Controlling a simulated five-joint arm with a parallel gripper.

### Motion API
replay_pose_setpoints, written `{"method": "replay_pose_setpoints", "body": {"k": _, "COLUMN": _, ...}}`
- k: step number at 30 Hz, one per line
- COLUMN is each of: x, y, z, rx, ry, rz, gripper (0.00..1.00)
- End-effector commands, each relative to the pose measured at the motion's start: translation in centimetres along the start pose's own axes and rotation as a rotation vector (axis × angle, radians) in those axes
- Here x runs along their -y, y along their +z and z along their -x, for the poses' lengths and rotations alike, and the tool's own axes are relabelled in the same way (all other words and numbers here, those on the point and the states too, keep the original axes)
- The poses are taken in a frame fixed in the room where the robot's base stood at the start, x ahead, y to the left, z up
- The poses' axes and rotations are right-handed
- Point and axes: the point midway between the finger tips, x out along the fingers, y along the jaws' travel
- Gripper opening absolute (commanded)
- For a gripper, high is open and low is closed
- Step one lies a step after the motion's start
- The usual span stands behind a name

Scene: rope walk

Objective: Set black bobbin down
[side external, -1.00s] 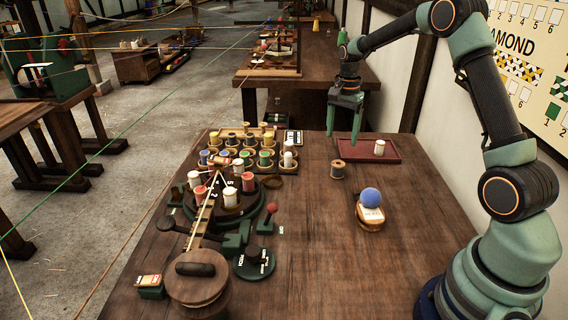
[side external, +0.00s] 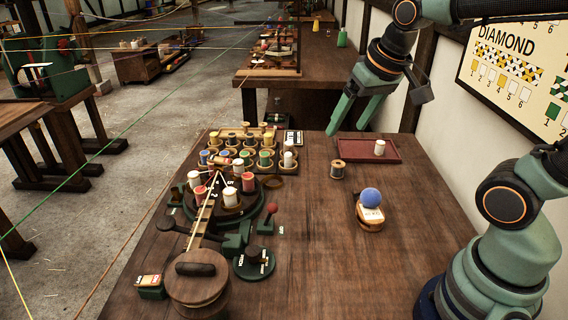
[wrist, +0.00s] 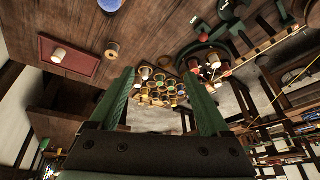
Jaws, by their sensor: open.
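The black bobbin (side external: 337,169), with wooden ends and dark winding, stands upright on the bare table, left of and in front of the red tray (side external: 389,154). It also shows in the wrist view (wrist: 112,50), upper left. My gripper (side external: 346,130) is open and empty, raised above the far part of the table and apart from the bobbin. In the wrist view its two green fingers (wrist: 160,80) are spread wide with nothing between them.
A white bobbin (side external: 380,147) stands on the red tray. A rack of several bobbins (side external: 250,142) and the round braiding device (side external: 232,205) fill the left. A blue ball on a stand (side external: 370,197) sits front right.

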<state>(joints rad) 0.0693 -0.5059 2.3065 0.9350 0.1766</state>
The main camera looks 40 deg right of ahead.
Motion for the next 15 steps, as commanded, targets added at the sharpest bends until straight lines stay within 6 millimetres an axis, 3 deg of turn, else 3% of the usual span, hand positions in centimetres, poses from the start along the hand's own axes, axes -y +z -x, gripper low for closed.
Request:
{"method": "replay_pose_setpoints", "body": {"k": 6, "x": 1.1, "y": 3.3, "z": 0.6, "rx": -0.07, "ry": -0.033, "rz": 0.195, "gripper": 0.81}}
{"method": "replay_pose_setpoints", "body": {"k": 15, "x": 1.3, "y": 4.0, "z": 0.6, "rx": -0.083, "ry": -0.038, "rz": 0.243, "gripper": 0.81}}
